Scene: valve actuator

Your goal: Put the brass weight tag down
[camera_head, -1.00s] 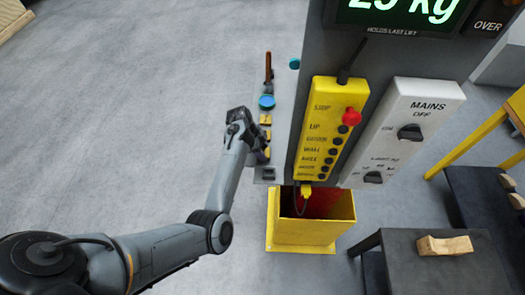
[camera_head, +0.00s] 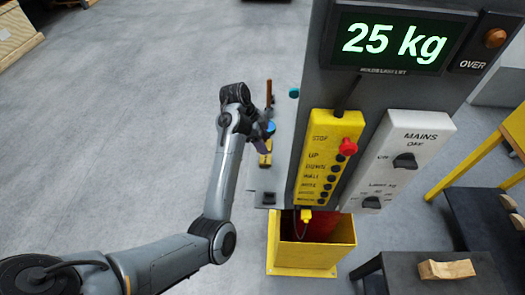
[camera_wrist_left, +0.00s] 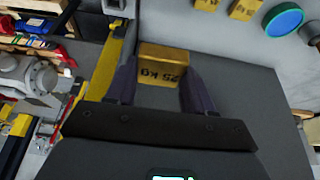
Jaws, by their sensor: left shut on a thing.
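My right gripper is not in view.
Other brass tags (camera_wrist_left: 244,9) and a blue-green disc (camera_wrist_left: 284,19) are close by. The yellow pendant (camera_head: 322,160) and white mains box (camera_head: 402,155) hang on the column. A display (camera_head: 396,40) reads 25 kg. A yellow bin (camera_head: 310,252) stands below. Open floor lies left.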

